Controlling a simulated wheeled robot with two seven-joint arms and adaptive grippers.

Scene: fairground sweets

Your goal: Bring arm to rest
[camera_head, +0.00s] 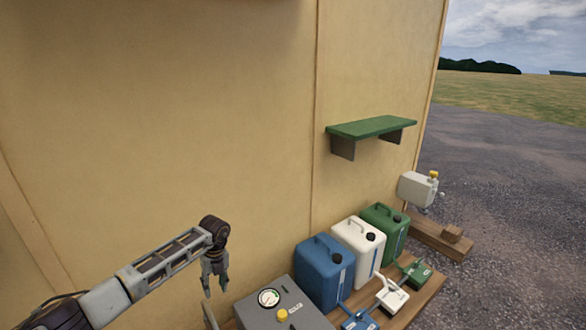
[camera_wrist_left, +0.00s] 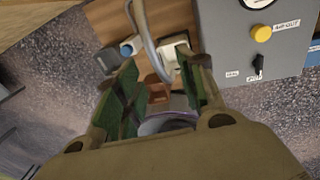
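My left arm comes in from the lower left in the camera_head view. Its left gripper (camera_head: 214,290) hangs down with its fingertips apart, to the left of the grey control box (camera_head: 272,309). In the left wrist view the gripper (camera_wrist_left: 158,68) has a gap between its two green-padded fingers, with nothing clearly held. A pale curved tube or handle (camera_wrist_left: 143,35) shows beyond the fingertips; I cannot tell how near it is. My right gripper is in neither view.
Blue (camera_head: 322,273), white (camera_head: 361,247) and green (camera_head: 386,228) canisters stand against the cream wall (camera_head: 160,110). A green shelf (camera_head: 371,127) juts out above them. The control box, with its yellow knob (camera_wrist_left: 261,33), is close to the gripper. Space left of the gripper looks clear.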

